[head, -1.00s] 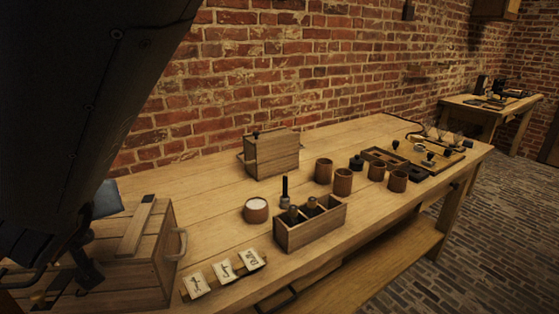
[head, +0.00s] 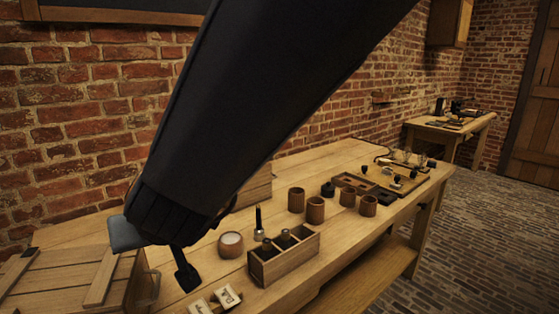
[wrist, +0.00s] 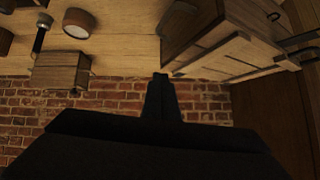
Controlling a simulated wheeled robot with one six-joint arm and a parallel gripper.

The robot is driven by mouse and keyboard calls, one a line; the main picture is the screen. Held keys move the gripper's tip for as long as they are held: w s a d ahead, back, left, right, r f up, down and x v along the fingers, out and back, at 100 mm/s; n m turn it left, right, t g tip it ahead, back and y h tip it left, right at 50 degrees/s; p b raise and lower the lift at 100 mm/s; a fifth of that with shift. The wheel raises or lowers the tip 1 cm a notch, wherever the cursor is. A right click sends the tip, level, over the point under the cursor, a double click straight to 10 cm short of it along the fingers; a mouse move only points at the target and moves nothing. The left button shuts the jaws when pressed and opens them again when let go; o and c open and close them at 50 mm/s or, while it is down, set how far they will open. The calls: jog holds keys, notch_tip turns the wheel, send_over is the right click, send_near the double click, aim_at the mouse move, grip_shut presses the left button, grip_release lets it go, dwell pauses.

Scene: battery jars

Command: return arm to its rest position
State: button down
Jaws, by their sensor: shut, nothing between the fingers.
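My arm crosses the middle of the head view, in front of the brick wall and part of the workbench (head: 345,160). My gripper (head: 187,280) hangs at its lower end, between the wooden crate and the white-filled cup. In the wrist view my gripper (wrist: 161,78) shows as one dark narrow shape, with its fingers together and empty. The bench with its wall shows upside down there. The gripper appears apart from the things on the bench. My arm hides most of the wooden box (head: 256,186) at the back of the bench.
A slatted wooden crate (head: 75,285) stands at the lower left. Near my gripper are the white-filled cup (head: 231,245), a divided wooden holder (head: 285,262) with dark-topped jars, and white cards (head: 228,296). Several brown cups (head: 315,210) stand farther right. The brick floor (head: 480,240) at right is clear.

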jog(key=w+d+f+m+g+h, duration=0.15)
jog(key=d+f, duration=0.25)
jog(key=d, duration=0.6)
jog(key=w+d+f+m+g+h, duration=0.1)
jog(key=w+d+f+h, duration=0.2)
jog(key=d, duration=0.7)
jog(key=s+d+f+m+g+h, duration=0.1)
jog(key=s+d+f+m+g, duration=0.1)
jog(key=d, duration=1)
jog(key=s+d+f+m+g+h, duration=0.1)
jog(key=s+d+f+m+g, duration=0.1)
jog(key=s+d, duration=0.5)
jog(key=d+f+g, duration=0.1)
jog(key=d+f, duration=0.1)
jog(key=d, duration=0.2)
jog(key=shift+d+f, duration=0.25)
jog(key=shift+d, duration=0.15)
jog(key=shift+a+m, duration=0.1)
jog(key=shift+m, duration=0.15)
